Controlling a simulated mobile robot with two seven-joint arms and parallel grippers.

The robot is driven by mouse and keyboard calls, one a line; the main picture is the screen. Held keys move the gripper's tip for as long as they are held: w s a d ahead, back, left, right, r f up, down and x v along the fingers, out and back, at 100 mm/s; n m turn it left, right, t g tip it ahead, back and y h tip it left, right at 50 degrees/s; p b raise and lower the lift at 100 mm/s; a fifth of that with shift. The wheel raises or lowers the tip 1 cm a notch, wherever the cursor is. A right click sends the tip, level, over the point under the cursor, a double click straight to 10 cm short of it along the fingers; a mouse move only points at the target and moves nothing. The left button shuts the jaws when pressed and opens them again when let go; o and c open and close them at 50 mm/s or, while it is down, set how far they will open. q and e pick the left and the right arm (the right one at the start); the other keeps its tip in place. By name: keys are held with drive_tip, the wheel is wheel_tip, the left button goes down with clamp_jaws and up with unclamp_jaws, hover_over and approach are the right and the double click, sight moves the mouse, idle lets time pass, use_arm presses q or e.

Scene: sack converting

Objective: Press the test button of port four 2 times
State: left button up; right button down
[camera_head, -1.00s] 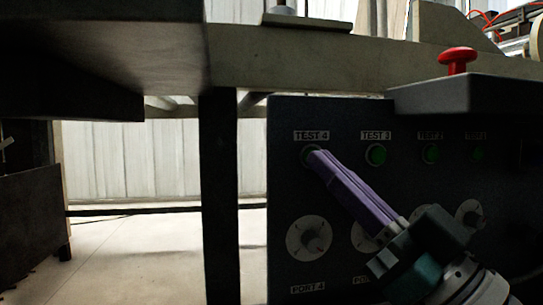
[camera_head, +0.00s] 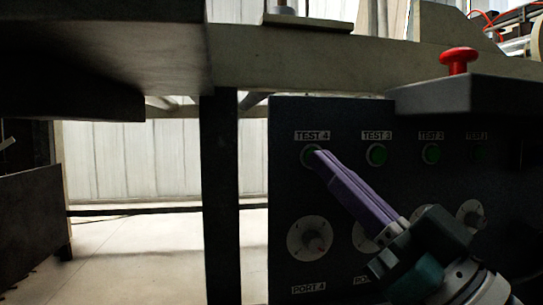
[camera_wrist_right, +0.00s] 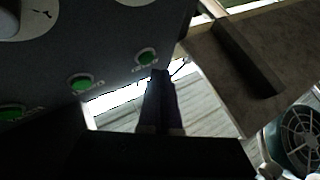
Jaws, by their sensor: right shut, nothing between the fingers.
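The control panel (camera_head: 290,200) carries a row of green buttons under labels TEST 4, TEST 3, TEST 2 and one too dim to read. The TEST 4 button (camera_head: 307,157) is at the left end, above the PORT 4 dial (camera_head: 309,239). My right gripper (camera_head: 318,154) is shut and empty; its purple fingertips overlap the right part of that button. In the right wrist view the fingers (camera_wrist_right: 160,76) end beside the nearest green button (camera_wrist_right: 145,56), with a small gap in the picture. Whether they touch it I cannot tell. My left gripper is not in view.
The TEST 3 button (camera_head: 376,155) and TEST 2 button (camera_head: 431,154) lie to the right. A red mushroom button (camera_head: 458,60) stands on a ledge above the panel. A dark post (camera_head: 219,200) stands left of the panel, and a beam (camera_head: 300,68) runs above it.

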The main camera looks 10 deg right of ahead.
drive_tip(key=shift+w, duration=0.2)
drive_tip(key=shift+w, duration=0.25)
drive_tip(key=shift+w+b, duration=0.3)
drive_tip(key=shift+w, duration=0.1)
idle(0.9)
drive_tip(key=shift+s, duration=0.1)
drive_tip(key=shift+s+p, duration=0.6)
drive_tip(key=shift+s, duration=0.15)
